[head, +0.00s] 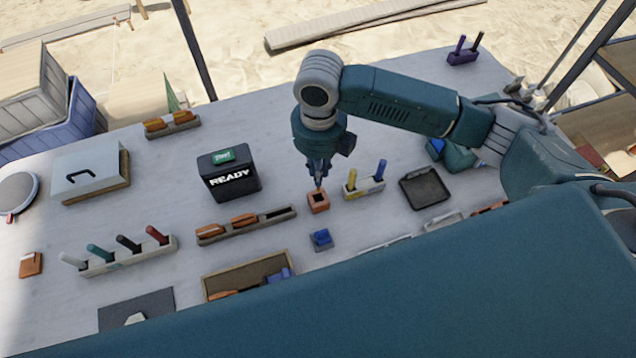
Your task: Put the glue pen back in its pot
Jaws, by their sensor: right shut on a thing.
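My right gripper (319,178) points down just above a small orange pot (318,206) near the middle of the table. It is shut on a thin thing, which I take to be the glue pen. The fingers hide most of it, and its colour and tilt are too small to tell. The pot has a dark square opening on top, close under the fingertips. I cannot tell whether the pen's tip is inside the opening or above it. My left gripper is not in view.
A holder with yellow and blue pens (351,192) stands close right of the pot. A black READY box (229,184) is to the left. A long tray (279,216) with orange tools and a small blue block (321,238) lie nearer. A dark tray (425,188) is farther right.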

